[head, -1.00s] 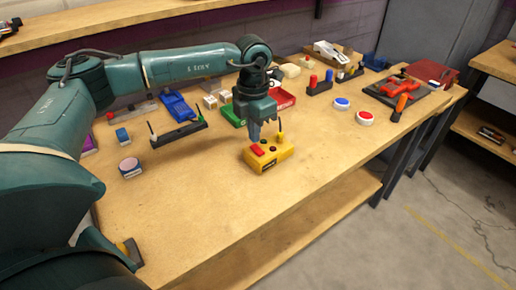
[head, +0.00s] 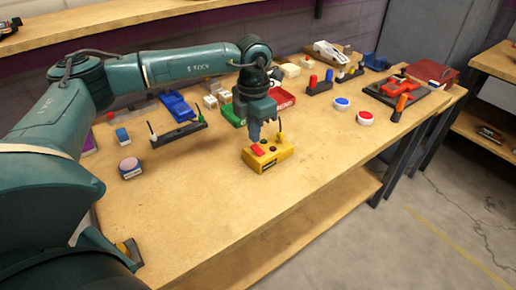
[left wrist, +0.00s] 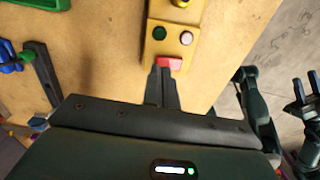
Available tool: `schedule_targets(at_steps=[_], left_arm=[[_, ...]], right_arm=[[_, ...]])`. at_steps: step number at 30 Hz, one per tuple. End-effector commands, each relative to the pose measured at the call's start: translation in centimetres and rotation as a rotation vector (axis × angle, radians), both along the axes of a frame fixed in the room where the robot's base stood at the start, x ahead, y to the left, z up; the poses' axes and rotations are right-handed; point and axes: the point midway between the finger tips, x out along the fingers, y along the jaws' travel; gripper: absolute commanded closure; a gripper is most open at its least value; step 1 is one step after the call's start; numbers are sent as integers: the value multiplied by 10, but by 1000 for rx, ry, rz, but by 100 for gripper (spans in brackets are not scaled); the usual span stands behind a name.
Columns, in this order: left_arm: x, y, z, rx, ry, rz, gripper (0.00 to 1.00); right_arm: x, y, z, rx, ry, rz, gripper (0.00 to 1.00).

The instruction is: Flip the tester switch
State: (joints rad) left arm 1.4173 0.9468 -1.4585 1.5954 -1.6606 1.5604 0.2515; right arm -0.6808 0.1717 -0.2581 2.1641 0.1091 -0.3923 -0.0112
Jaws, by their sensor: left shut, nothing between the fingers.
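The tester is a yellow box (head: 281,158) on the workbench, with a red switch (head: 257,150) at its left end. In the left wrist view the red switch (left wrist: 174,64) lies right at my fingertips, below a dark green round and a pale round on the yellow face (left wrist: 172,47). My left gripper (head: 255,139) is shut and empty, pointing down over that end of the box. Its fingers (left wrist: 162,70) cover part of the switch; I cannot tell whether they touch it. My right gripper (left wrist: 304,86) shows at the right edge of the left wrist view, fingers apart.
Red and green trays (head: 283,97) lie behind. The bench front is clear.

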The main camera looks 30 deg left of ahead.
Motion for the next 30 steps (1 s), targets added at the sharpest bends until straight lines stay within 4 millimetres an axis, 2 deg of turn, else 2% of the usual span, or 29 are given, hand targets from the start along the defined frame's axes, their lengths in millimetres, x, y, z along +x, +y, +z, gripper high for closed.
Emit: schedule_targets(at_steps=[30], left_arm=[[0,0,-16,0,0,0,100]], right_arm=[[0,0,-10,0,-1,-1,64]])
